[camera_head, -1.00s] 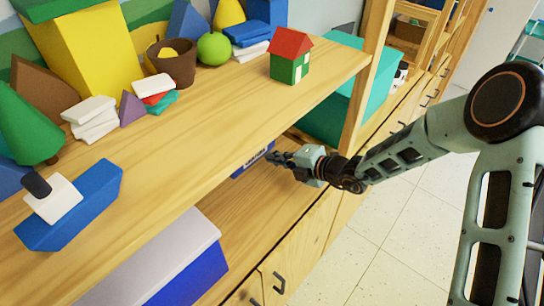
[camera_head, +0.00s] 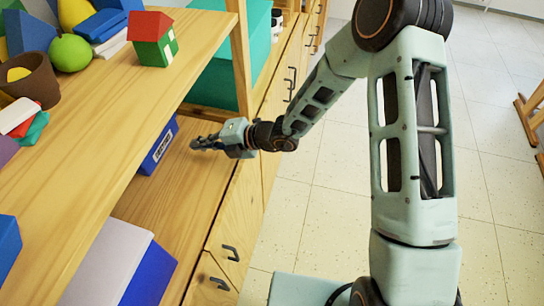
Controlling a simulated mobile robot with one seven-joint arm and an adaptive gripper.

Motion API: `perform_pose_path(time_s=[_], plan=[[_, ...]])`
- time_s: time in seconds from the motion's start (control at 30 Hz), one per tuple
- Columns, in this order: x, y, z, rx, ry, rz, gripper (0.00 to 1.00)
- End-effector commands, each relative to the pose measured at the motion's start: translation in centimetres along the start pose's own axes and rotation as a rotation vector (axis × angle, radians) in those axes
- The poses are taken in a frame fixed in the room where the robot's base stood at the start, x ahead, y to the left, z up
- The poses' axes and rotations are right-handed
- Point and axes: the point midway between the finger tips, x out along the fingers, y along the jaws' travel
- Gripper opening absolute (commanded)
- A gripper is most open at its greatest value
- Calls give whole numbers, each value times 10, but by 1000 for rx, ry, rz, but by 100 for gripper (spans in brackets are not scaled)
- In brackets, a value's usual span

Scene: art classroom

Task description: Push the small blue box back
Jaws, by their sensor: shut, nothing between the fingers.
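The small blue box (camera_head: 159,147) sits on the lower shelf (camera_head: 168,203), partly hidden under the upper shelf board. Its front face with a pale label shows. My gripper (camera_head: 196,143) is shut and empty. It reaches in over the lower shelf from the right, its fingertips pointing left toward the box. The fingertips look a little to the right of the box's front, with a visible gap in the picture.
A larger blue box with a grey lid (camera_head: 112,262) stands on the lower shelf nearer the camera. The upper shelf (camera_head: 110,130) holds a toy house (camera_head: 153,38), a brown cup (camera_head: 30,82) and blocks. A wooden post (camera_head: 241,60) and teal box (camera_head: 215,75) stand behind my gripper.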

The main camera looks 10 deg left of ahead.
Motion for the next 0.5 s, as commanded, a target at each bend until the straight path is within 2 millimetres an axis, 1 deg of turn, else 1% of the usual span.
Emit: perform_pose_path(time_s=[0.03,0.5], plan=[[-6,-2,1,2,-2,-1,0],[-48,-22,0,3,-2,0,0]])
